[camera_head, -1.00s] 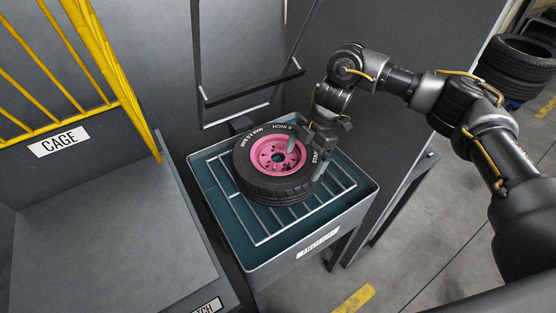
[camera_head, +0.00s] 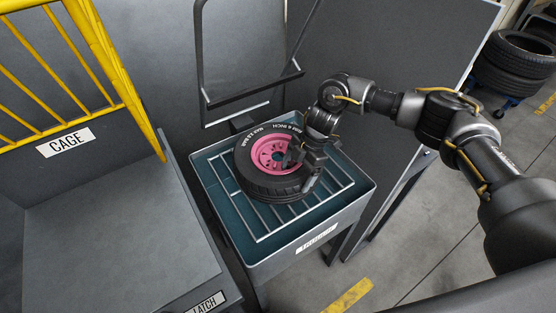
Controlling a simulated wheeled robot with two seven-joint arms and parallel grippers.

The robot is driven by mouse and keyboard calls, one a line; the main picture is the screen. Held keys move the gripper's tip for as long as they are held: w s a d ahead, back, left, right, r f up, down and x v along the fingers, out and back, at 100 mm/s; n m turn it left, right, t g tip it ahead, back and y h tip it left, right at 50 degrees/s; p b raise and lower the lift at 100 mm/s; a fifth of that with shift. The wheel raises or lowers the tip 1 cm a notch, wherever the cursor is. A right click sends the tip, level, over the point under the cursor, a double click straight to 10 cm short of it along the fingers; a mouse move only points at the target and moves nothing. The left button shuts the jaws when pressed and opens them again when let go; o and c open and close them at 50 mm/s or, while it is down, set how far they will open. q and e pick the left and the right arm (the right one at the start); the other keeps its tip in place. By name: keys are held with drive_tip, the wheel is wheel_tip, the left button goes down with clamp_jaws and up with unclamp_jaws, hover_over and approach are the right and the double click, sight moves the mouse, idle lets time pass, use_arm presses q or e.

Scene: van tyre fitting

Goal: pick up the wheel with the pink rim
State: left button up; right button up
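The wheel (camera_head: 262,180) with the pink rim (camera_head: 268,152) lies flat on the metal rack inside a grey tub (camera_head: 262,264). White lettering runs along its black sidewall. My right gripper (camera_head: 299,170) is over the wheel's right side. Its fingers are apart, one over the pink rim and the other at the tyre's outer right edge, so the tyre wall lies between them. I cannot tell whether the fingers touch the rubber. My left gripper is not in view.
A grey bench (camera_head: 110,222) with a yellow cage (camera_head: 112,60) and a CAGE label stands left of the tub. A metal frame (camera_head: 254,96) rises behind the tub. Stacked tyres (camera_head: 515,65) stand at the far right. Floor is clear at the lower right.

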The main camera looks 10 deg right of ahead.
drive_tip(key=c, duration=1.4)
drive_tip(key=shift+w+r, duration=0.1)
drive_tip(key=shift+w, duration=0.1)
drive_tip(key=shift+c, duration=0.5)
drive_tip(key=shift+r+b, duration=0.75)
drive_tip(key=shift+r, duration=0.05)
drive_tip(key=s+a+r, duration=0.1)
drive_tip(key=r, duration=0.1)
drive_tip(key=s+r+b, duration=0.1)
drive_tip(key=r, duration=0.1)
drive_tip(key=s+a+r+b, duration=0.1)
drive_tip(key=r, duration=0.1)
drive_tip(key=shift+s+a+r, duration=0.3)
drive_tip(key=shift+s+r, duration=0.05)
drive_tip(key=shift+s, duration=0.05)
drive_tip(key=s+a+r+b, duration=0.3)
drive_tip(key=s+a+r, duration=0.1)
drive_tip(key=s, duration=0.4)
drive_tip(key=shift+a+r, duration=0.35)
drive_tip(key=shift+a, duration=0.25)
